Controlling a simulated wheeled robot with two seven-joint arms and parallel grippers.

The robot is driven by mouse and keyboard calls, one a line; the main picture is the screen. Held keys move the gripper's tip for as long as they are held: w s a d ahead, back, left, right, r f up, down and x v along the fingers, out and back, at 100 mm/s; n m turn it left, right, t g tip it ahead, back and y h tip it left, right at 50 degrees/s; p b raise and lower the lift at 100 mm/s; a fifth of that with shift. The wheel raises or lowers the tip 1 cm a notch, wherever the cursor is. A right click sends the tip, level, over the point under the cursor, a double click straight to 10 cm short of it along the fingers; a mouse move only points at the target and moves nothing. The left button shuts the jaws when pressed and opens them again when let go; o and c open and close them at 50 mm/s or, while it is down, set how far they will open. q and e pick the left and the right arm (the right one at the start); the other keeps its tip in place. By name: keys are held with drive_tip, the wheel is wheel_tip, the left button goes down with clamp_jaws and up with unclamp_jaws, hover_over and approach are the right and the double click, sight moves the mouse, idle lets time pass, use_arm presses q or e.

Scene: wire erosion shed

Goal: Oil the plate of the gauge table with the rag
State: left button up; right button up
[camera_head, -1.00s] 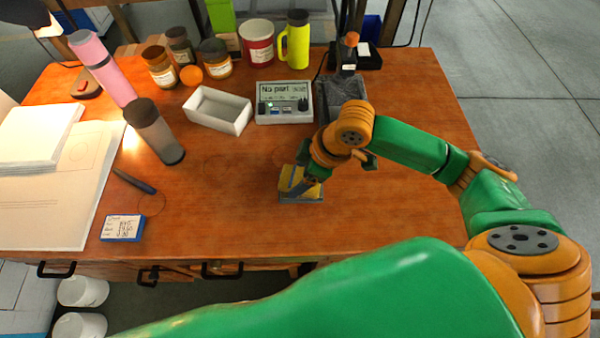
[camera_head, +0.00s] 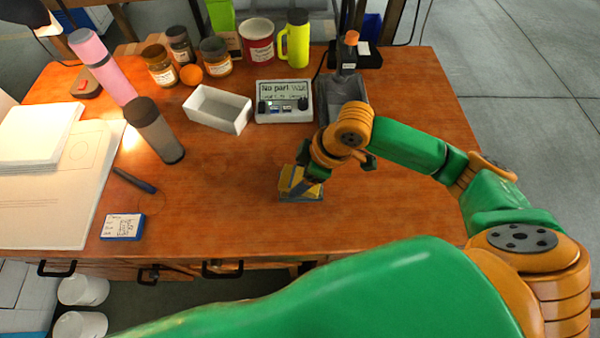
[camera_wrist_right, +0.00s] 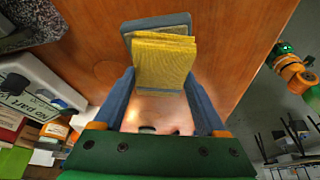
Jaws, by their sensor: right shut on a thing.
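The rag (camera_head: 299,178) is a folded yellow cloth near the middle front of the table. My right gripper (camera_head: 302,186) is shut on it, pointing down. The right wrist view shows the rag (camera_wrist_right: 163,58) between the fingers (camera_wrist_right: 163,78). A small blue-grey square piece (camera_head: 302,200) shows at the rag's lower edge, and also behind it in the wrist view (camera_wrist_right: 150,22). Whether rag and piece touch is unclear. A grey block (camera_head: 348,88), perhaps the gauge table's plate, stands at the back right, partly behind my wrist. My left gripper is out of view.
A display box (camera_head: 284,112) reading "No part" and a white tray (camera_head: 218,110) stand behind the rag. A grey bottle (camera_head: 155,132), a pen (camera_head: 134,180) and a label card (camera_head: 122,227) are left. Jars and mugs line the back. The wood right of my gripper is clear.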

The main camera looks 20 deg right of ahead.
sight(300, 177)
drive_tip(key=shift+s+f, duration=0.1)
drive_tip(key=shift+s, duration=0.05)
idle(1.0)
wheel_tip(300, 177, up, 7)
drive_tip(key=p, duration=0.9)
drive_tip(key=shift+r+p, duration=0.2)
drive_tip(key=shift+p, duration=0.15)
drive_tip(key=shift+f, duration=0.1)
